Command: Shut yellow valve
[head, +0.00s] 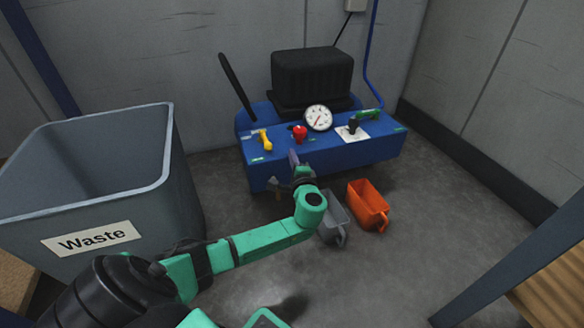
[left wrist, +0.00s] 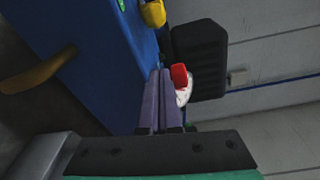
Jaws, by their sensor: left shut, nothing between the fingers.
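The yellow valve (head: 265,140) has a lever handle and sits on the left part of the blue machine's sloping top (head: 355,146). Part of it also shows at the top edge of the left wrist view (left wrist: 153,13). My left gripper (head: 294,158) is in front of the blue machine, to the right of the yellow valve and below the red knob. Its purple-grey fingers are together and empty in the left wrist view (left wrist: 160,95), apart from the valve. My right gripper is not in view.
A red knob (head: 299,134), a white gauge (head: 318,118), a black knob (head: 353,125) and a green handle (head: 369,114) are on the machine. A black lever (head: 236,86) rises at its left.

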